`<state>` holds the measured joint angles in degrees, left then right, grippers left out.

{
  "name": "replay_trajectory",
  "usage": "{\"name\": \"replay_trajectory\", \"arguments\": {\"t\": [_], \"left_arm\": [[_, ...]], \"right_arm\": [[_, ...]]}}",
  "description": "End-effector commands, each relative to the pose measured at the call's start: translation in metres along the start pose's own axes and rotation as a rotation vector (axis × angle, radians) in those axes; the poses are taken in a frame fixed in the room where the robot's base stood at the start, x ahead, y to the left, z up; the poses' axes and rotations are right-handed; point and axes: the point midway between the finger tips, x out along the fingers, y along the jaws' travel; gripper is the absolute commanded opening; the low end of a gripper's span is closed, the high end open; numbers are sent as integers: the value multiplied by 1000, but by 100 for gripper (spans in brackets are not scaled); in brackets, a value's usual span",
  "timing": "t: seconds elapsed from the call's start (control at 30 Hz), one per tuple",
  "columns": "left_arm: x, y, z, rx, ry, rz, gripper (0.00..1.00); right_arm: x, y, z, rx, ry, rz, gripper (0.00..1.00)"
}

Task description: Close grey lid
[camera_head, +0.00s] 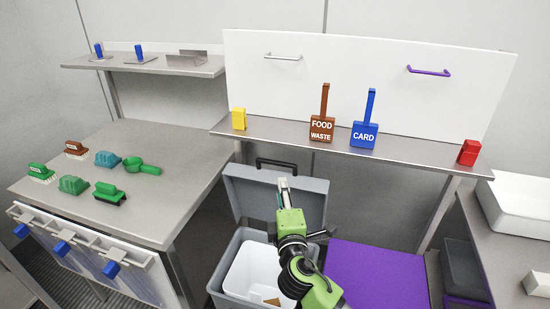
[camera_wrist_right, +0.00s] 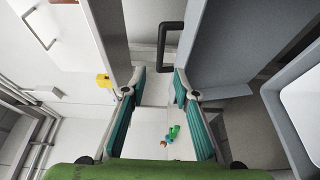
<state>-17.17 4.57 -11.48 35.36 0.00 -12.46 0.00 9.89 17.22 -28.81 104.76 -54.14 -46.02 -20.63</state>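The grey lid (camera_head: 258,194) stands open and upright at the back of the grey bin (camera_head: 228,277). A black handle (camera_head: 276,162) is on its top edge. My right gripper (camera_head: 283,183) is in front of the lid, its fingers pointing up toward the handle. In the right wrist view my right gripper (camera_wrist_right: 160,72) is open and empty, fingers apart. The handle (camera_wrist_right: 166,42) shows just beyond the fingertips, and the lid (camera_wrist_right: 225,40) is beside the right finger. Whether anything touches is unclear. My left gripper is not in view.
A purple lid (camera_head: 375,272) lies closed to the right of the grey bin. A shelf (camera_head: 277,134) with a yellow block (camera_head: 239,119) and brown and blue scoops runs behind the lid. A steel table (camera_head: 155,205) with brushes stands left.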

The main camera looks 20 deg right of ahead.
Motion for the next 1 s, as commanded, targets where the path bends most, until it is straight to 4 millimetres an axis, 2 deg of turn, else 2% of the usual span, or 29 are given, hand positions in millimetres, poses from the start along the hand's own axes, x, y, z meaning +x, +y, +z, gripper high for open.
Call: {"name": "replay_trajectory", "arguments": {"t": [0.4, 0.6, 0.8, 1.0], "left_arm": [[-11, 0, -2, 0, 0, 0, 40], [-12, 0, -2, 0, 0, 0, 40], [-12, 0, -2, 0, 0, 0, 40], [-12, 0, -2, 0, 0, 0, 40]], "right_arm": [[74, 1, 1, 1, -3, -1, 28], [104, 0, 1, 4, -3, -3, 28], [121, -1, 1, 3, -2, -3, 28], [127, -2, 1, 5, -2, -3, 28]]}}
